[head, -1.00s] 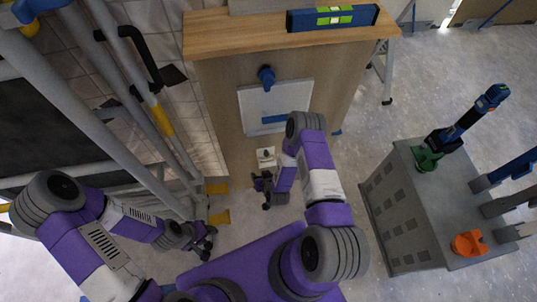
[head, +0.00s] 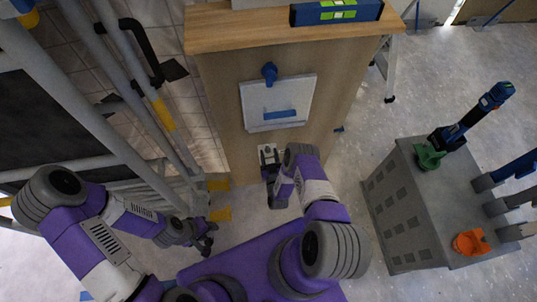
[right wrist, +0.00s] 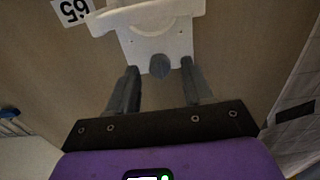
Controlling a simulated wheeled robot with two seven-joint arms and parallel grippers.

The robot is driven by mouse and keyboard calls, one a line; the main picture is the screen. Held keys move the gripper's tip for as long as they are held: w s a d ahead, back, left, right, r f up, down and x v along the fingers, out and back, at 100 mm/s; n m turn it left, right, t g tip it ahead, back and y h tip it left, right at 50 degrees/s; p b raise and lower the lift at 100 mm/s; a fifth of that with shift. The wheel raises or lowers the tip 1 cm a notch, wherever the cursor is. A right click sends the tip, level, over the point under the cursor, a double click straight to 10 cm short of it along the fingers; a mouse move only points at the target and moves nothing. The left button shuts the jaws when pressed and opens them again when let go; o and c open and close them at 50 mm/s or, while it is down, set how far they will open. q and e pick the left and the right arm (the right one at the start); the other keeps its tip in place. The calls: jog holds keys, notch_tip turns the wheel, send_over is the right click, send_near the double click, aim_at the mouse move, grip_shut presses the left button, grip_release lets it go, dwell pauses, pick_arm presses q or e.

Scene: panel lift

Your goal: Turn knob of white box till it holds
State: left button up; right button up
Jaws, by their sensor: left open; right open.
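The white box (head: 268,149) is small and sits low on the front of the wooden cabinet, partly hidden by my right gripper. In the right wrist view, the white box (right wrist: 155,40) has a rounded grey knob (right wrist: 160,66) at its near edge. My right gripper (right wrist: 160,78) is open, with one finger on each side of the knob and a visible gap to both. I cannot tell how deep the fingers reach along it. My left gripper (head: 208,240) hangs low at the left, empty and away from the box.
A white panel (head: 297,97) with a blue bar and a blue catch (head: 269,72) is on the cabinet (head: 225,110) above the box. A level (head: 337,12) lies on its top. Metal rails (head: 120,120) stand left, a grey tool cabinet (head: 400,215) right.

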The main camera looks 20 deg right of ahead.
jog(key=shift+w+d, duration=0.15)
jog(key=shift+w, duration=0.45)
jog(key=shift+c, duration=0.2)
grip_shut()
